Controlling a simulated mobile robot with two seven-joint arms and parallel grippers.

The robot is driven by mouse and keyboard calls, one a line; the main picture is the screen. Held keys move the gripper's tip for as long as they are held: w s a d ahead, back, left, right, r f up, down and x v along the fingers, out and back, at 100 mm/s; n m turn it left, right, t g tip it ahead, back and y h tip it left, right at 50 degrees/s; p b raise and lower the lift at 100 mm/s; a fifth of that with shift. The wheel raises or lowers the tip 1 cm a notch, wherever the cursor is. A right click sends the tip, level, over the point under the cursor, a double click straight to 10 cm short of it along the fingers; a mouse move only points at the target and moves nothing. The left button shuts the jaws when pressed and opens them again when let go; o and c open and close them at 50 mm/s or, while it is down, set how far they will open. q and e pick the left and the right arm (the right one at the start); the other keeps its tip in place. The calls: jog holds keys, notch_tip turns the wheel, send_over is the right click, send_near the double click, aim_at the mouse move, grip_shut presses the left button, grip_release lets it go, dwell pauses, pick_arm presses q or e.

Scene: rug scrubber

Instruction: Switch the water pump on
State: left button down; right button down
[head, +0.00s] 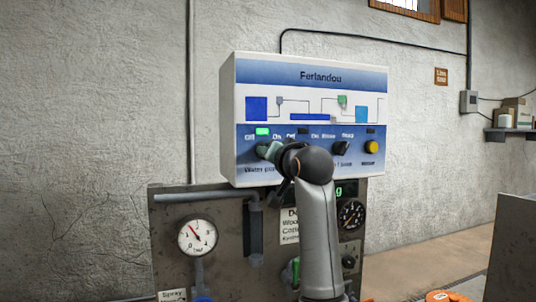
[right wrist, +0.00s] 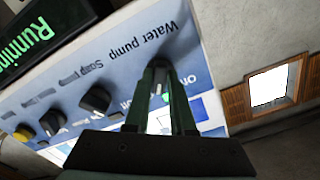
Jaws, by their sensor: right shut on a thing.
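The control box (head: 310,78), marked Ferlandou, has a row of knobs along its blue lower band. The water pump knob (right wrist: 159,86) is at the left end of that row, under a lit green lamp (head: 262,131). My right gripper (head: 268,151) reaches it from the front and hides most of it in the head view. In the right wrist view the two dark green fingers (right wrist: 160,72) are shut on the knob, one on each side. The knob's exact pointing direction is hard to read. My left gripper is in neither view.
Other black knobs (head: 341,148) and a yellow button (head: 371,147) sit to the right. A display (right wrist: 38,38) reads "Running" in green. A cable runs along the wall.

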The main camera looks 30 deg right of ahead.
jog(key=c, duration=0.8)
grip_release()
jog(key=shift+o, duration=0.2)
jog(key=b+v, duration=0.3)
jog(key=v, duration=0.9)
jog(key=shift+s+b, duration=0.3)
jog(key=shift+b, duration=0.05)
